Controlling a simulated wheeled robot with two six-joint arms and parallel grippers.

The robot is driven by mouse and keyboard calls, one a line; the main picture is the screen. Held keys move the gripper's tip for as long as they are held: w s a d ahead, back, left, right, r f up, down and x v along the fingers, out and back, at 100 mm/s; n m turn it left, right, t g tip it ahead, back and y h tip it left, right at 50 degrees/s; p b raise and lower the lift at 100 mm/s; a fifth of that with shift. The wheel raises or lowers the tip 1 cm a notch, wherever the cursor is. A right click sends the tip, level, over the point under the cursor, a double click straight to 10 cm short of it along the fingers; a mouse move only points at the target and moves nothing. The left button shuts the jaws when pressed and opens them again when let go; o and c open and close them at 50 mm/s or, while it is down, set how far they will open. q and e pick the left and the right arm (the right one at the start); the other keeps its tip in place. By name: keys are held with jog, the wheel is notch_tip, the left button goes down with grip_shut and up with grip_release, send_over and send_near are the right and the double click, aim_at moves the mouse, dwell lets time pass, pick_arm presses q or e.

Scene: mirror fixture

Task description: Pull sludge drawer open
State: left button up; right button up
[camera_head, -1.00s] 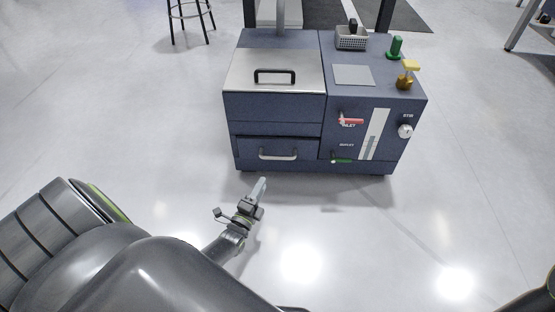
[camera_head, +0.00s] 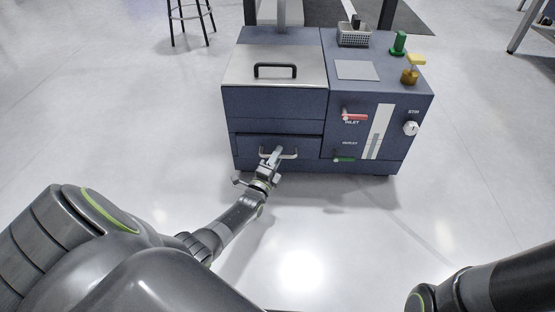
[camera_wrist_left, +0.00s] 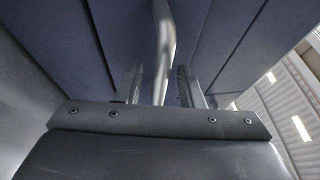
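The sludge drawer (camera_head: 248,148) is the low blue front at the left of the blue machine, and it looks shut. Its silver bar handle (camera_head: 292,153) runs across the front. My left gripper (camera_head: 275,156) is at the handle, overlapping its middle in the head view. In the left wrist view the handle (camera_wrist_left: 163,45) passes between the two fingers of my left gripper (camera_wrist_left: 161,84). The fingers are apart with a gap on each side of the bar, so the gripper looks open around it. My right gripper is out of view; only my right arm shows at lower right.
Above the drawer is a silver lid (camera_head: 275,62) with a black handle. To the right are a red inlet lever (camera_head: 355,116), a green outlet lever (camera_head: 344,159) and a white stir knob (camera_head: 410,128). The floor (camera_head: 330,240) in front is clear.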

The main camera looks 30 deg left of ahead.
pick_arm(q)
jog(key=shift+w+r, duration=0.1)
jog(key=shift+w, duration=0.2)
grip_shut()
